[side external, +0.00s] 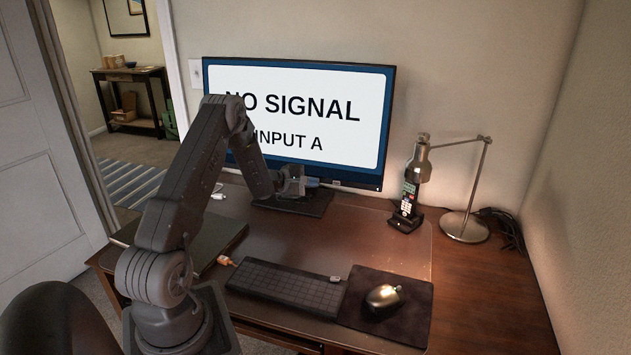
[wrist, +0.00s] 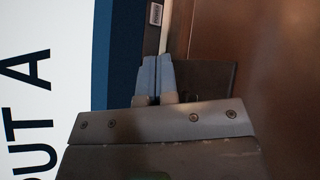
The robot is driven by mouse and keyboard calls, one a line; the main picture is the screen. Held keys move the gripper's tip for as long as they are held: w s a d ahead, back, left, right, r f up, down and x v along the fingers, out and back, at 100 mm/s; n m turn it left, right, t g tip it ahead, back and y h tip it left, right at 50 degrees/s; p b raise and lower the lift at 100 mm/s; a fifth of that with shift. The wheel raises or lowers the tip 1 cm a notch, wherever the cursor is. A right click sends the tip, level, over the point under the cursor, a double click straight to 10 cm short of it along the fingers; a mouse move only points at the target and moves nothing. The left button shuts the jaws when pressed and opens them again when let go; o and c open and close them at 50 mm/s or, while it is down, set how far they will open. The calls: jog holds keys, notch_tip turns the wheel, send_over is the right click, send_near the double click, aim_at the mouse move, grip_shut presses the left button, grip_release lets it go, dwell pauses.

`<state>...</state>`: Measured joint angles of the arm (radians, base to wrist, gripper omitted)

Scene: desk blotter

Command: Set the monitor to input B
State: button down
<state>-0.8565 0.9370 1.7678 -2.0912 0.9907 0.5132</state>
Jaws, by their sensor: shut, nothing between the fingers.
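The monitor (side external: 385,120) stands at the back of the desk and its screen reads "NO SIGNAL" and "INPUT A". In the wrist view the screen (wrist: 62,120) appears turned on its side, with part of "INPUT A" showing. My gripper (side external: 314,182) is at the monitor's lower edge, in front of the stand. In the wrist view my gripper's (wrist: 158,60) two blue-grey fingers are together and empty, beside the dark lower bezel (wrist: 152,45). A small pale label or button (wrist: 155,14) shows on that bezel beyond the fingertips. I cannot tell whether the fingers touch the bezel.
A keyboard (side external: 285,286) lies in front, with a mouse (side external: 385,296) on a dark pad (side external: 408,326) to its right. A phone (side external: 407,205) and a metal lamp (side external: 465,227) stand at the right. The desk between monitor and keyboard is mostly clear.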

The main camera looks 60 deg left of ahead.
jog(key=shift+w+a, duration=0.1)
jog(key=shift+w+a, duration=0.2)
jog(key=shift+w+a+f, duration=0.1)
jog(key=shift+w+a, duration=0.15)
dwell(0.9)
jog(key=shift+s+d, duration=0.55)
dwell(0.3)
jog(key=s+d, duration=0.1)
jog(key=s+d+r, duration=0.1)
jog(key=s+d, duration=0.1)
jog(key=shift+s+d, duration=0.25)
dwell(0.3)
dwell(0.4)
